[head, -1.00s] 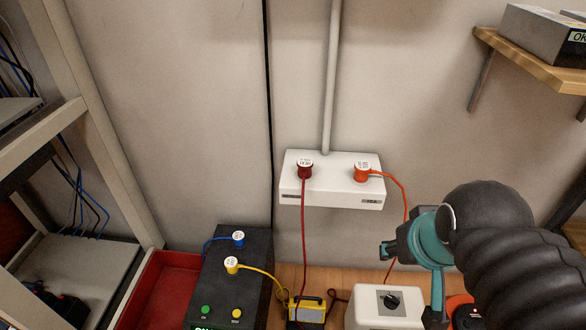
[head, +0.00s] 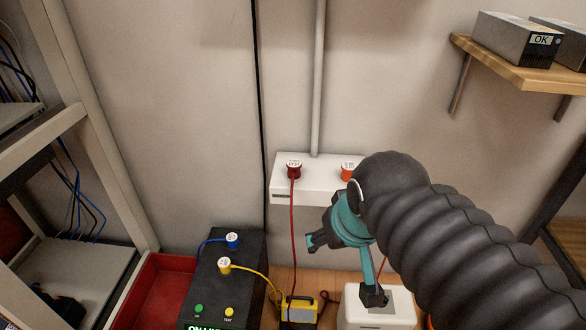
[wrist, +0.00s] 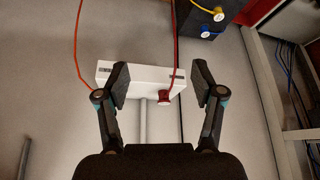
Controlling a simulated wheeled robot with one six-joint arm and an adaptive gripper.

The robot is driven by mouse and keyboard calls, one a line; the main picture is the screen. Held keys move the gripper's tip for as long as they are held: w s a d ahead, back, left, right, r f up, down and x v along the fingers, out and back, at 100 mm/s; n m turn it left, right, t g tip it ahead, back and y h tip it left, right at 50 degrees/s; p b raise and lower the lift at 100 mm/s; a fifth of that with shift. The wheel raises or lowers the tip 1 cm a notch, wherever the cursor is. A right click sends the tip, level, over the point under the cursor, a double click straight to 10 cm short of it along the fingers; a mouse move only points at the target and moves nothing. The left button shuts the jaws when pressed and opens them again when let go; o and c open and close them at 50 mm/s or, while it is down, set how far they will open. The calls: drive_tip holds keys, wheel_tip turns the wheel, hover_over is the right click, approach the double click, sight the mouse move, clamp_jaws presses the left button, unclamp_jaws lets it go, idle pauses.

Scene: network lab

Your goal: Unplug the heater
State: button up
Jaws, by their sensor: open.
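A white socket box (head: 310,190) is fixed to the wall. A dark red plug (head: 293,170) sits in its left part and an orange plug (head: 347,172) in its right part. A white box (head: 360,318) stands below, partly hidden by my arm; I cannot tell which device is the heater. My gripper (head: 345,268) is open and empty, in front of and below the socket box. In the wrist view, the dark red plug (wrist: 164,97) shows between the fingers, apart from them; the orange plug is hidden.
A black unit (head: 225,290) with blue and yellow plugs stands at lower left, beside a red bin (head: 165,290) and a rack (head: 95,150). A wooden shelf (head: 520,75) juts out at upper right.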

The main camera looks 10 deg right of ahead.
drive_tip(key=w+r+g, duration=0.1)
drive_tip(key=w+r, duration=0.3)
drive_tip(key=w, duration=0.3)
drive_tip(key=m+g+b, duration=0.1)
drive_tip(key=m+g, duration=0.2)
drive_tip(key=g, duration=0.1)
hover_over(294, 163)
drive_tip(key=shift+s+f, duration=0.2)
drive_tip(key=shift+f, duration=0.45)
drive_tip(key=shift+w+f, duration=0.15)
drive_tip(key=shift+w, duration=0.2)
drive_tip(key=shift+f+b, duration=0.15)
drive_tip(key=shift+b, duration=0.2)
wheel_tip(294, 163, down, 5)
drive_tip(key=b, duration=0.5)
drive_tip(key=shift+f, duration=0.1)
drive_tip(key=shift+f+b, duration=0.75)
drive_tip(key=shift+f, duration=1)
